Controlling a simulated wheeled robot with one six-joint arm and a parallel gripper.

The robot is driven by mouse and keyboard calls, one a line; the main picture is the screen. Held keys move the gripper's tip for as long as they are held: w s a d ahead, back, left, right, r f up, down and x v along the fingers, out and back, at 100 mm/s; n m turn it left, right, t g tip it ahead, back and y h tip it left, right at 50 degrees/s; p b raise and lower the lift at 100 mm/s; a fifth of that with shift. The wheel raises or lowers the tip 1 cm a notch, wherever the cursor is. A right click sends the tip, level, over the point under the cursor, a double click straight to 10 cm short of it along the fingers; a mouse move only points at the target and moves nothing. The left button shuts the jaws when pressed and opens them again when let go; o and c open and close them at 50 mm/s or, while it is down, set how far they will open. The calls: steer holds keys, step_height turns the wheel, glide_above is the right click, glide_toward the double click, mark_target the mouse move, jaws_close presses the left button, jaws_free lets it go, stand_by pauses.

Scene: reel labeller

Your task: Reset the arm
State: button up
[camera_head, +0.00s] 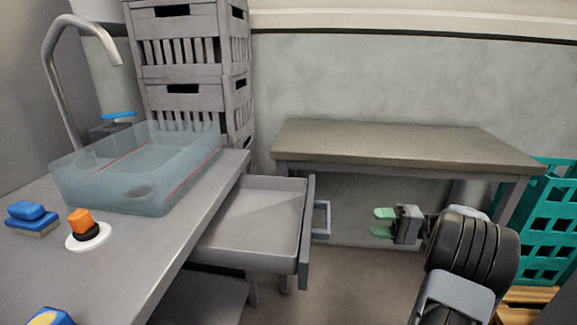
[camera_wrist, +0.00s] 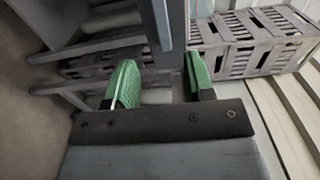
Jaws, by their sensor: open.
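My gripper (camera_head: 380,222) with green fingertips is open at the lower right of the head view, to the right of the pulled-out drawer (camera_head: 260,210). It points left toward the drawer's pale handle (camera_head: 321,219), with a visible gap between. In the wrist view my gripper (camera_wrist: 158,82) shows two green fingers apart and nothing held between them. A grey bar (camera_wrist: 163,25) runs down the upper middle of that view, beyond the fingers.
A counter (camera_head: 120,260) at left bears a translucent bin (camera_head: 125,195), a faucet (camera_head: 52,75) and small blue and orange items. Grey crates (camera_head: 180,45) stack behind. A bench (camera_head: 400,143) stands at the back, a teal crate (camera_head: 550,215) at right.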

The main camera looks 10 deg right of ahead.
steer(key=s+a+r+n+g+h+p, duration=0.1)
steer(key=s+a+r+g+h+p, duration=0.25)
steer(key=a+r+p, duration=0.45)
steer(key=s+a+r+g+h+p, duration=0.2)
steer(key=a+r+g+h+p, duration=0.15)
steer(key=a+r+p, duration=0.4)
steer(key=s+a+r+n+t+h+p, duration=0.3)
steer(key=s+a+r+h+p, duration=0.2)
steer(key=p, duration=0.9)
step_height(320, 180, up, 4)
steer(key=s+h, duration=0.2)
steer(key=h, duration=0.2)
steer(key=shift+s+a+r+n+t+h, duration=0.15)
steer(key=shift+s+a+n+t+h, duration=0.15)
steer(key=shift+a+t, duration=0.1)
steer(key=shift+c, duration=0.6)
